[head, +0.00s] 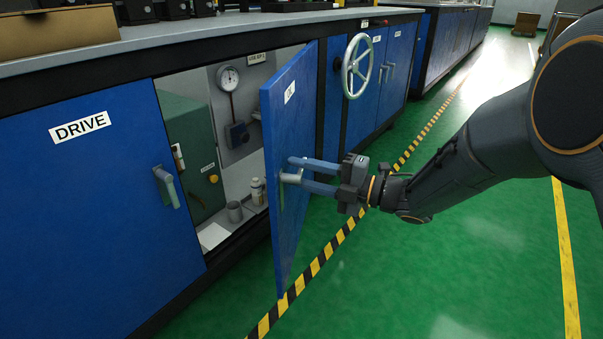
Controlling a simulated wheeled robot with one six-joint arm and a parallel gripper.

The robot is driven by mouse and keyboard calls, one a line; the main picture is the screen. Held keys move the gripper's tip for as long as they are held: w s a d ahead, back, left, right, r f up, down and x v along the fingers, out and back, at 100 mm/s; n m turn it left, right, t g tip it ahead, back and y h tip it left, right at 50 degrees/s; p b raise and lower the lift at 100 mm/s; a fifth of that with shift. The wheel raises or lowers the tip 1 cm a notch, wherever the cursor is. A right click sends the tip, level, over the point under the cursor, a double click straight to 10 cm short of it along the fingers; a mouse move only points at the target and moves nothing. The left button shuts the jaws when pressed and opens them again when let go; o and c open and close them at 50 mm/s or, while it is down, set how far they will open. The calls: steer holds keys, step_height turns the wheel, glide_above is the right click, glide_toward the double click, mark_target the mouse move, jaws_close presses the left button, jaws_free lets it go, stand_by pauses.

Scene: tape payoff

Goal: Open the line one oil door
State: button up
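The blue oil door (288,125) stands swung well out from the cabinet front, with a small white label near its top that I cannot read. Its grey handle (291,178) is on the outer face. My gripper (292,173) reaches in from the right, with its two blue-grey fingers above and below the handle. The fingers are apart, and I cannot tell whether they grip the handle or only surround it. Behind the door, the open compartment shows a round gauge (228,78), a green box (190,150), a grey cup (234,211) and a white bottle (257,190).
A shut blue door marked DRIVE (90,190) is at the left. A pale handwheel (357,66) sticks out from the cabinet right of the open door. Yellow-black floor tape (330,249) runs along the cabinets. The green floor (470,260) at the right is clear.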

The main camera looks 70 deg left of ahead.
steer(key=p+v, duration=0.2)
steer(key=v, duration=0.5)
steer(key=shift+w+d, duration=0.3)
steer(key=shift+d, duration=0.05)
steer(key=shift+c, duration=0.4)
